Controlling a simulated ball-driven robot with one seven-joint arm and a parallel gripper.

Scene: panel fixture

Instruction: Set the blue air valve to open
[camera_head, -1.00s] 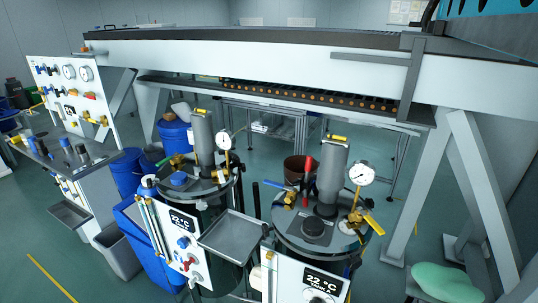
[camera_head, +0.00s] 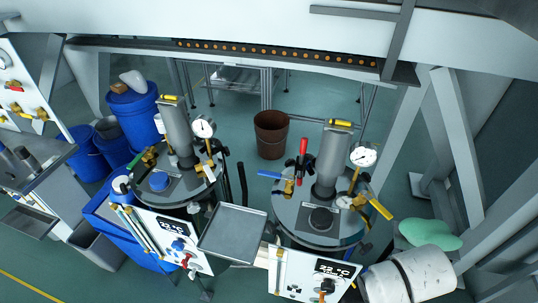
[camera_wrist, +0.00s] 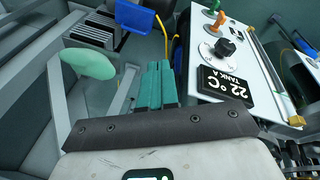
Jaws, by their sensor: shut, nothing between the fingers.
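A blue lever handle (camera_head: 268,174) sticks out sideways to the left from a brass valve (camera_head: 288,186) on the lid of the right tank (camera_head: 290,215) in the head view. The handle lies nearly level. I cannot tell from here whether that is open or closed. A red lever (camera_head: 303,150) stands upright just behind it. My gripper (camera_wrist: 156,85) shows in the wrist view with its teal fingers together and empty, beside the control panel marked Tank A (camera_wrist: 225,85). In the head view only part of my white arm shows at the lower right; the fingers are out of frame.
A gauge (camera_head: 363,155), a grey cylinder (camera_head: 331,160) and a yellow handle (camera_head: 380,208) crowd the right lid. A grey tray (camera_head: 233,232) sits between the tanks. A pale green seat (camera_head: 430,235) is at the right. A white beam (camera_head: 220,20) crosses above.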

